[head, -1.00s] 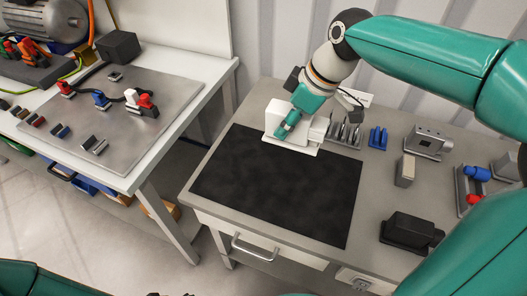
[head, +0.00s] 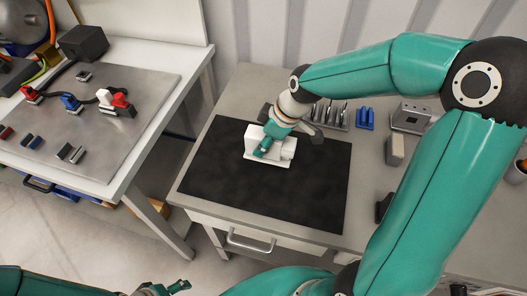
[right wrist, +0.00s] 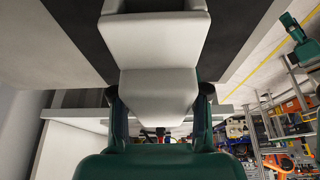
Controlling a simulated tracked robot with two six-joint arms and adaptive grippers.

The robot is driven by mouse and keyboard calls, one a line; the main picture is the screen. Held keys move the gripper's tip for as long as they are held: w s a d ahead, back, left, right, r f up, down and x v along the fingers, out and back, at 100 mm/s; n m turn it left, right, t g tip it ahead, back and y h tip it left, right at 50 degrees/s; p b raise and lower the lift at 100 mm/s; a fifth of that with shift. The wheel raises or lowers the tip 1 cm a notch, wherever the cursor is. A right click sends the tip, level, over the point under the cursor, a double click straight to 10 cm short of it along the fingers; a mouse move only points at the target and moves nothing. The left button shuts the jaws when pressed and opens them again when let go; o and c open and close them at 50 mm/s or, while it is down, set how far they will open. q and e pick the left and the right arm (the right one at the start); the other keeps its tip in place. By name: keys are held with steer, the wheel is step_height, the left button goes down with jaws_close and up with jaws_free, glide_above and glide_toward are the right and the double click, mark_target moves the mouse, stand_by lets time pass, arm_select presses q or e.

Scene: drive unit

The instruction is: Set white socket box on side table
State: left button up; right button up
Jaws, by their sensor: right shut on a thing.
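The white socket box (head: 284,148) is in my right gripper (head: 264,146), over the back middle part of the black mat (head: 225,190) on the grey side table (head: 240,85). I cannot tell whether its base touches the mat. In the right wrist view the white box (right wrist: 158,50) fills the upper middle, with the dark fingers of my right gripper (right wrist: 160,98) on both sides of its narrower part. My left gripper (head: 165,288) shows only partly at the bottom edge of the head view; its opening is unclear.
Behind the mat stand a rack of grey pieces (head: 331,115), blue pieces (head: 365,118) and a grey metal block (head: 411,118). A beige block (head: 395,150) stands right of the mat. The mat's front is clear. A workbench (head: 150,120) is at the left.

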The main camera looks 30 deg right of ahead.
step_height(320, 180, down, 5)
steer(key=shift+r, duration=0.1)
stand_by(0.3)
steer(key=o, duration=1.3)
steer(key=shift+c, duration=0.2)
steer(key=v, duration=1.1)
steer(key=shift+d+r, duration=0.1)
steer(key=shift+r, duration=0.05)
steer(key=shift+s+r, duration=0.2)
steer(key=shift+r, duration=0.05)
